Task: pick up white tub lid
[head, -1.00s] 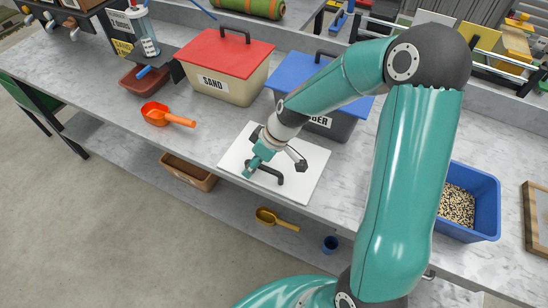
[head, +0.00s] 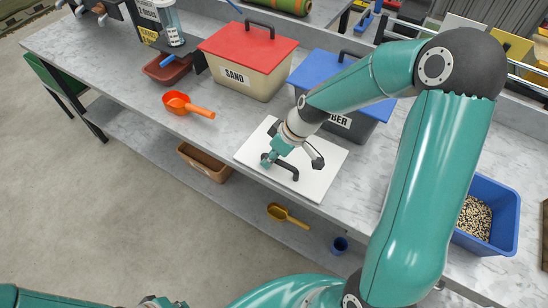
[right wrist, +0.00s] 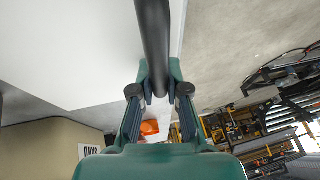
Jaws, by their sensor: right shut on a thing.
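The white tub lid (head: 327,160) is a flat white square with a black bar handle (head: 287,169); it shows at the front edge of the bench in the head view. My right gripper (head: 270,160) is shut on one end of the handle. In the right wrist view the dark handle (right wrist: 153,40) runs between the fingers, with the white lid (right wrist: 70,50) beside it. I cannot tell whether the lid touches the bench. Only a small part of my left gripper (head: 160,302) shows at the bottom edge; its fingers are out of frame.
The red-lidded SAND tub (head: 240,82) and blue-lidded tub (head: 372,128) stand behind the lid. An orange scoop (head: 180,104) lies to the left. A blue bin of grain (head: 500,205) is at right. A yellow scoop (head: 287,215) and blue cup (head: 339,244) lie below the bench top.

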